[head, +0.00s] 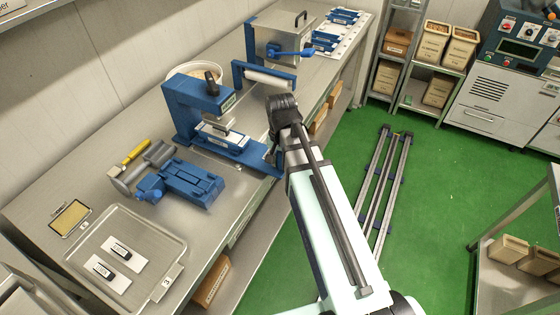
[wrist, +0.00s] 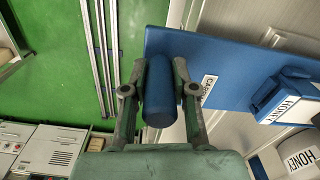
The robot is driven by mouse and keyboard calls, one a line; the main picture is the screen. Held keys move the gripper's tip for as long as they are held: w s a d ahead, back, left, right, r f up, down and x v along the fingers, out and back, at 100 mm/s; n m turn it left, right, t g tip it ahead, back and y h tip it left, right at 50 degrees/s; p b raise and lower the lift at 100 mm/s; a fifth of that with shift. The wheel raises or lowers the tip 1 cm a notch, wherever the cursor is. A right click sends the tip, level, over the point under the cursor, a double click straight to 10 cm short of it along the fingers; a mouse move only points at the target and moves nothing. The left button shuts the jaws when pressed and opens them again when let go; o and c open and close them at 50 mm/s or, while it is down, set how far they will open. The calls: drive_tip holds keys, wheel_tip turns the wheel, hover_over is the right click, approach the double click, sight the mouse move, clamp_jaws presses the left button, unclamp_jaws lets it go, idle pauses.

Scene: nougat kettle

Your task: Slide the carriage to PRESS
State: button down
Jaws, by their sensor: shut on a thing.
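The carriage is a flat blue plate (wrist: 215,50) with a partly readable white label in the wrist view. A blue cylindrical handle (wrist: 158,95) stands out from it. The fingers of my gripper (wrist: 158,75) are shut on this handle, one on each side. In the head view, the blue press frame (head: 182,108) stands on the bench, with a black-topped lever. A tray with a white slab (head: 222,135) sits beneath its head on a blue base. My gripper (head: 271,156) is at the right end of that base, partly hidden by my arm. No PRESS marking is readable.
The steel bench (head: 90,175) runs along the wall. A blue fixture (head: 192,184) and a tray (head: 120,262) with labelled pieces are nearer. A white roller in a blue frame (head: 265,77) stands behind the gripper.

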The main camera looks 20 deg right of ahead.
drive_tip(key=shift+s+a+f, duration=0.1)
drive_tip(key=shift+s, duration=0.2)
drive_tip(key=c, duration=0.9)
unclamp_jaws()
drive_tip(key=shift+a, duration=0.1)
drive_tip(key=shift+w, duration=0.1)
drive_tip(key=shift+r, duration=0.55)
wheel_tip(320, 180, up, 11)
